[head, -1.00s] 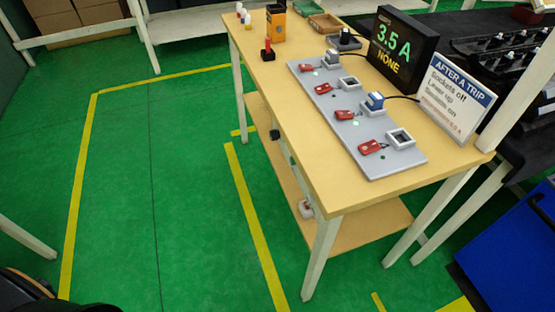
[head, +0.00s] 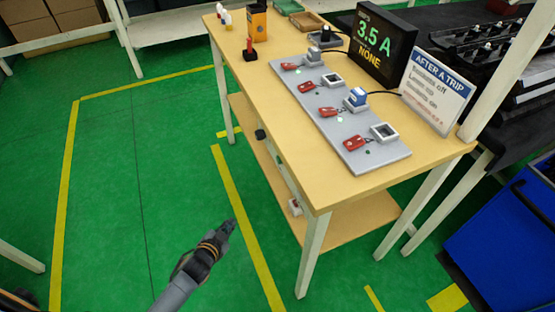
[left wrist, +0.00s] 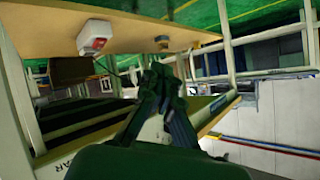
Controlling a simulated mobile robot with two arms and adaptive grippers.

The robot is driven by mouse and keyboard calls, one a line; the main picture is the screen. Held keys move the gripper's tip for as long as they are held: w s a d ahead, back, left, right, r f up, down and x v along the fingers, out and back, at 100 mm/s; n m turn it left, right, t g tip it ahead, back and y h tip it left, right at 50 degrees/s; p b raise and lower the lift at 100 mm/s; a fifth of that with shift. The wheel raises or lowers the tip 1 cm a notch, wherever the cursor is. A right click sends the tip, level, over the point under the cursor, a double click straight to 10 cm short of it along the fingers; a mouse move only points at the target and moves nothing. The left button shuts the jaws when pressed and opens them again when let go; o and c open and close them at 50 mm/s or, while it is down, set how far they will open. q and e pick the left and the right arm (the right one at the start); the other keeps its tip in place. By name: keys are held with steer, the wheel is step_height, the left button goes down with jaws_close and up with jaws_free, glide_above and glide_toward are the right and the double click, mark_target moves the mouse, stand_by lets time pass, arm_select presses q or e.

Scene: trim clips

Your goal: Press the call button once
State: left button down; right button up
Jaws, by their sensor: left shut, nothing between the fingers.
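A small white box with a red face (head: 295,207), which looks like the call button, sits at the front edge of the bench's lower shelf in the head view. The same box shows in the left wrist view (left wrist: 94,38), at upper left in a picture that appears upside down. My left gripper (head: 230,226) is shut and empty, in front of the bench over the green floor, left of the box and apart from it. Its dark fingers show in the left wrist view (left wrist: 165,85).
The wooden bench (head: 300,170) carries a grey socket board (head: 385,158), a display reading 3.5 A (head: 382,45) and a sign (head: 436,90). Another dark item (head: 260,134) is by the lower shelf. A bench leg (head: 312,255) stands right of my gripper.

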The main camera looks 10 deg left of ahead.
mark_target(279, 160)
arm_select(q)
steer(key=w+d+r+m+t+h, duration=0.1)
steer(key=w+r+t, duration=0.1)
steer(key=r, duration=0.6)
steer(key=w+d+r+m+t+h, duration=0.1)
steer(key=w+r+t, duration=0.1)
steer(key=w+r, duration=0.3)
step_height(279, 160, up, 5)
steer(key=shift+d+f+m, duration=0.2)
steer(key=shift+m, duration=0.1)
steer(key=w+d+b, duration=0.2)
steer(key=w+d, duration=0.3)
steer(key=d, duration=0.2)
steer(key=shift+d, duration=0.2)
steer(key=shift+s, duration=0.1)
stand_by(0.3)
steer(key=shift+w+d, duration=0.3)
steer(key=shift+d, duration=0.05)
